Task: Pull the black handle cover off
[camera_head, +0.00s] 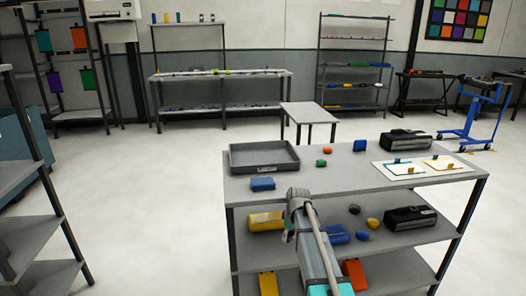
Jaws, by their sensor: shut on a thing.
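My arm rises from the bottom edge in front of the grey shelf unit, and its grey end bends down there. My gripper (290,235) seems to be at that end, small and partly hidden by my own arm. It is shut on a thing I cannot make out. I cannot identify the black handle cover with certainty. One black case-like object (405,139) lies on the unit's top at the back right, and another (410,217) lies on the middle shelf at the right. My arm touches neither.
The shelf unit's top (340,180) holds a dark tray (264,157), a blue block (262,184) and a white board (387,173). Yellow (265,222), blue and red pieces lie on lower shelves close around my arm. Another shelf unit (45,240) stands left, with clear floor (150,200) between.

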